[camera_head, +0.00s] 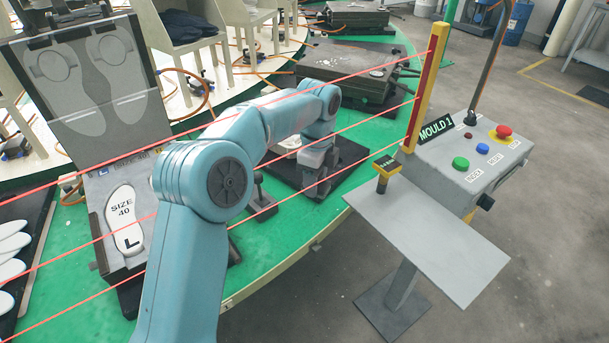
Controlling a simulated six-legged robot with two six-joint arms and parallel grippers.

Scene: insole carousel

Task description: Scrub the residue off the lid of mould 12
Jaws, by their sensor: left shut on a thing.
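An open mould at left has a grey upright lid (95,85) with two foot-shaped forms. Its base (92,200) holds a white insole marked "SIZE 40" and "L". Whether this is mould 12 does not show. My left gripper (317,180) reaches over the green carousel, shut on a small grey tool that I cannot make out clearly. It is above or at a dark flat plate (352,158); contact cannot be told. A white insole-like piece (290,143) shows behind my arm. A dark mould block (345,75) with pale specks on top lies farther back. My right gripper is not in view.
A grey control console (470,160) with a "MOULD 1" sign stands at right. Red beams run from a yellow post (427,85) across my arm's area. White insoles (12,240) lie at far left.

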